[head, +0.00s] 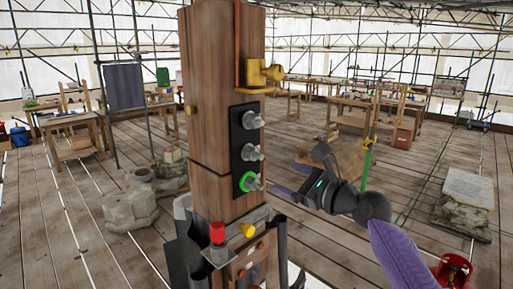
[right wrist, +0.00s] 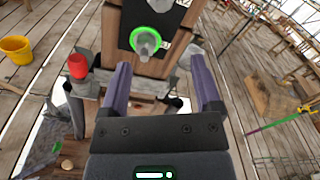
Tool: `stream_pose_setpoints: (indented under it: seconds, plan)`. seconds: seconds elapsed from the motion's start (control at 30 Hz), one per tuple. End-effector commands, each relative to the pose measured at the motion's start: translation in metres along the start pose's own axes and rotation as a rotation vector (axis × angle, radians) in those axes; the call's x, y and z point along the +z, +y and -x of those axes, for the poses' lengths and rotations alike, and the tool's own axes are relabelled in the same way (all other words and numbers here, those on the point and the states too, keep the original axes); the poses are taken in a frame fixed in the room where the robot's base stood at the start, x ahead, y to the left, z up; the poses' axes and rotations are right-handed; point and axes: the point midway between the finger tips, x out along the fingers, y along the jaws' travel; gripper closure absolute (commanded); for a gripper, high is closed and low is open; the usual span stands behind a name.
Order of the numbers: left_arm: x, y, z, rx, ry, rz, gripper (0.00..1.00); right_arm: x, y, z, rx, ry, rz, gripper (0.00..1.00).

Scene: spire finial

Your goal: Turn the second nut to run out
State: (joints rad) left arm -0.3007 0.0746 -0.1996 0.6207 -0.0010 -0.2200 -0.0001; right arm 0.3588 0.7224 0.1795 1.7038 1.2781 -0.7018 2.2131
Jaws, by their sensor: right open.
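A wooden post (head: 212,90) stands upright in the middle of the head view. A black plate (head: 238,137) on its face carries three grey nuts in a column: the top nut (head: 251,119), the middle nut (head: 252,152) and the bottom nut (head: 251,184). The bottom nut has a bright green ring around its base. My right gripper (head: 281,181) is open and empty, just right of the bottom nut. In the right wrist view, the green-ringed nut (right wrist: 147,41) lies beyond and between the spread purple fingers (right wrist: 160,64), apart from both. My left gripper is out of view.
A brass bracket (head: 262,76) juts from the post above the plate. Below the nuts, a metal ledge (head: 238,241) bears a red cap (head: 217,233) and a yellow knob (head: 248,230).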

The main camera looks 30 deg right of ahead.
Motion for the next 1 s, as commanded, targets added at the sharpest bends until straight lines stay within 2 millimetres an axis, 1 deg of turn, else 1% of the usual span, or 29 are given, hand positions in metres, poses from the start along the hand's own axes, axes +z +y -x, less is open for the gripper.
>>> stream_pose_setpoints:
  seconds: [0.03,0.1,0.17,0.23,0.4,0.5,0.6,0.73,0.97,1.0]
  plan:
    - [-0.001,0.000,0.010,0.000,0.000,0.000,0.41,0.023,-0.007,0.003,0.006,-0.028,-0.028,0.19]
    - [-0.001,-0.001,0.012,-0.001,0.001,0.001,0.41,0.034,-0.009,0.003,0.013,-0.051,-0.060,0.19]
    - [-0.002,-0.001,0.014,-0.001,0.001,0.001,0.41,0.036,-0.009,-0.003,0.015,-0.057,-0.071,0.19]
    - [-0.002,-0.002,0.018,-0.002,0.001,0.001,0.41,0.036,-0.009,-0.016,0.016,-0.056,-0.074,0.19]
    - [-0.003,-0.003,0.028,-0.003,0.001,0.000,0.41,0.037,-0.008,-0.058,0.014,-0.056,-0.074,0.19]
    - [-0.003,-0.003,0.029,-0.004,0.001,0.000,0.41,0.036,-0.007,-0.076,0.014,-0.053,-0.072,0.19]
    - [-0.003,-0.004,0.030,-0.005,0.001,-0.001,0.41,0.036,-0.006,-0.088,0.014,-0.053,-0.070,0.19]
    - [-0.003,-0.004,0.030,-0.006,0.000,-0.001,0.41,0.035,-0.006,-0.094,0.015,-0.051,-0.067,0.19]
    - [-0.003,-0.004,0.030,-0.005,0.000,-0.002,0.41,0.035,-0.005,-0.095,0.015,-0.050,-0.066,0.19]
    - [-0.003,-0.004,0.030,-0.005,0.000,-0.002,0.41,0.035,-0.005,-0.095,0.015,-0.050,-0.066,0.27]
